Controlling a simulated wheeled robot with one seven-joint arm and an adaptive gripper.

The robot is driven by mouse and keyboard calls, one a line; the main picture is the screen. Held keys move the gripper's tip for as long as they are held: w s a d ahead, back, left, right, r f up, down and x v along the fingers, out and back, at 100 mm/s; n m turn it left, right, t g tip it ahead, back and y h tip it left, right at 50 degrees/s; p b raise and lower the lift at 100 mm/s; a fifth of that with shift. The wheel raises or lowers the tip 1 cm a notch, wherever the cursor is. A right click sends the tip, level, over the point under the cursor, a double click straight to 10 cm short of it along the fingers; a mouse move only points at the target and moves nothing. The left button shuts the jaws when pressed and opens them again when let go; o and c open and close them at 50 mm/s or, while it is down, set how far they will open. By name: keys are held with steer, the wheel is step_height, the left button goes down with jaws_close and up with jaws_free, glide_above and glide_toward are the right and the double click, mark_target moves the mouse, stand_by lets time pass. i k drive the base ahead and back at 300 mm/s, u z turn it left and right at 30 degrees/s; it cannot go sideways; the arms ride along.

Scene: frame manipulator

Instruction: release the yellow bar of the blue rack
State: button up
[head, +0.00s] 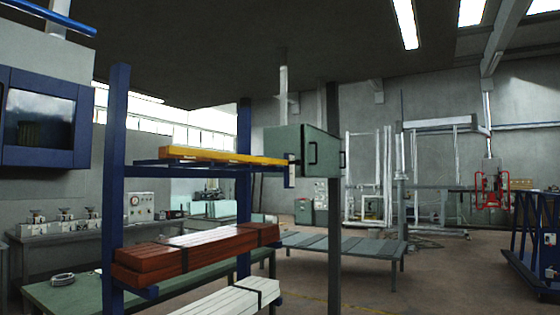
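A blue rack (116,180) with upright posts stands at the left centre of the head view. A long yellow bar (225,156) lies nearly level on its top blue arms. The bar's right end is close to a small pale and blue part (290,175) in front of a green cabinet. I cannot tell whether they touch. My gripper does not show in this view, so its hold and its place relative to the bar cannot be seen.
Strapped red-brown boards (195,252) lie on the rack below the bar, with white boards (232,300) lower down. The green cabinet (305,150) and a dark post (334,220) stand close to the bar's right end. Open floor (440,285) lies at right.

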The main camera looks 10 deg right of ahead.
mark_target(170, 149)
steer(key=z, duration=0.75)
steer(key=i, duration=2.7)
steer(key=u, duration=0.75)
